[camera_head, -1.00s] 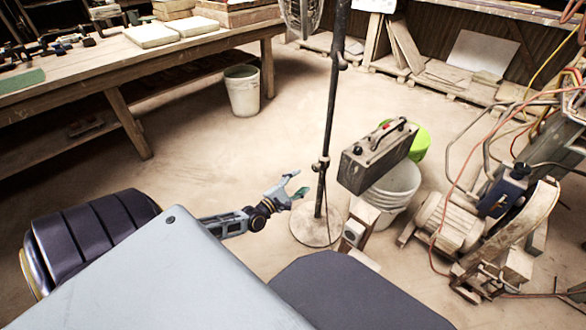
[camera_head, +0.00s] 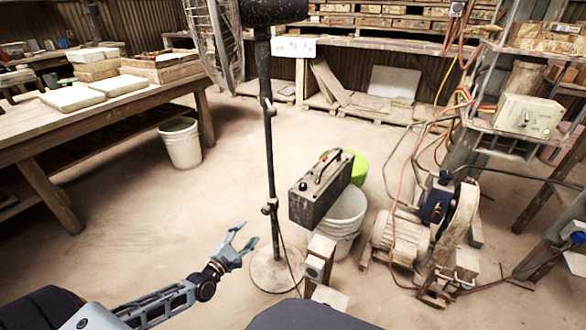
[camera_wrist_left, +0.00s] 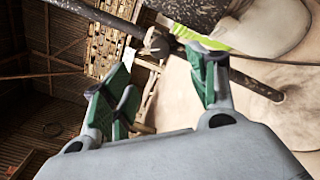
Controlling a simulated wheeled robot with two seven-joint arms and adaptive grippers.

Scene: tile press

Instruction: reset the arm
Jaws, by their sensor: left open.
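My left gripper (camera_head: 240,240) reaches in from the lower left in the head view. It is open and empty, above the floor just left of the fan stand's pole. In the left wrist view its green-padded fingers (camera_wrist_left: 165,95) are spread apart with nothing between them. My right gripper is in neither view.
A fan stand (camera_head: 270,150) with a round base stands close to my left gripper. A motor machine (camera_head: 405,235) with cables is at right, a workbench (camera_head: 150,100) at left.

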